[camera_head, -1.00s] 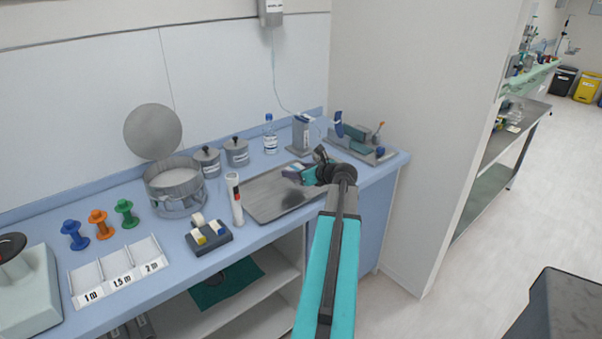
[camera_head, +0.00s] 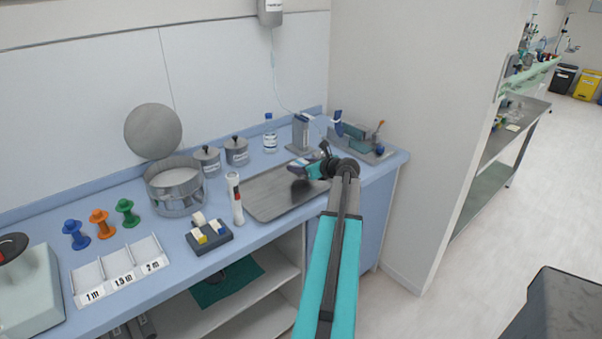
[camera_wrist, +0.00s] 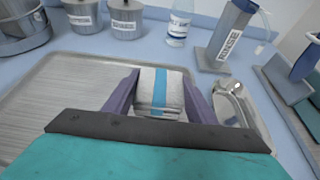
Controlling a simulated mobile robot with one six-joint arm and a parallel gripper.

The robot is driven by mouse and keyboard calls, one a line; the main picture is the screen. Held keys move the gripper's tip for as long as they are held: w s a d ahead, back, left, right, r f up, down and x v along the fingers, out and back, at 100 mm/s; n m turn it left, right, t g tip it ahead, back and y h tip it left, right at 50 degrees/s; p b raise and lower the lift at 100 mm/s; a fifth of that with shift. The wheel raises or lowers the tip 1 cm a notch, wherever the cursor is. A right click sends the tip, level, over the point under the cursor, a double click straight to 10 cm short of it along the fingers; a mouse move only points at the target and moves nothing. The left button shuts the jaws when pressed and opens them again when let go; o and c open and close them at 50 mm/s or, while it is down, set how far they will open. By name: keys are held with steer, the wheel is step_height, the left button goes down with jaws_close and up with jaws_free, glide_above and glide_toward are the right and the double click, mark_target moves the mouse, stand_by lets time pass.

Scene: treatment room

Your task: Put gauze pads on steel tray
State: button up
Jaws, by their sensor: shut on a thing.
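The gauze pads (camera_wrist: 160,90) are a white block with a blue stripe, seen between my purple fingers in the wrist view. My gripper (camera_wrist: 158,92) is shut on them, with a finger at each side. In the head view my gripper (camera_head: 304,169) is over the right part of the steel tray (camera_head: 268,196), and a dark shadow falls on the tray below it. The gauze pads cannot be made out clearly there. The tray's bare, brushed surface (camera_wrist: 62,88) also shows at left in the wrist view.
A shiny metal dish (camera_wrist: 238,105) lies right of the gripper. A grey labelled stand (camera_wrist: 226,40), a bottle (camera_head: 270,134) and lidded pots (camera_head: 236,152) stand behind the tray. A white tube (camera_head: 235,198) stands at the tray's left edge. The tray's left part is clear.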

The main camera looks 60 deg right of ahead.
steer(key=shift+f+p, duration=0.3)
steer(key=shift+f, duration=1.3)
steer(key=shift+f, duration=0.1)
steer(key=o, duration=1)
steer(key=shift+o, duration=0.2)
steer(key=shift+r, duration=0.2)
steer(key=shift+s+a+r, duration=0.15)
steer(key=shift+s+a, duration=0.05)
steer(key=shift+s, duration=0.4)
steer(key=b+v, duration=0.2)
steer(key=v, duration=0.8)
steer(key=shift+s+a+r, duration=0.1)
steer(key=shift+s+r, duration=0.15)
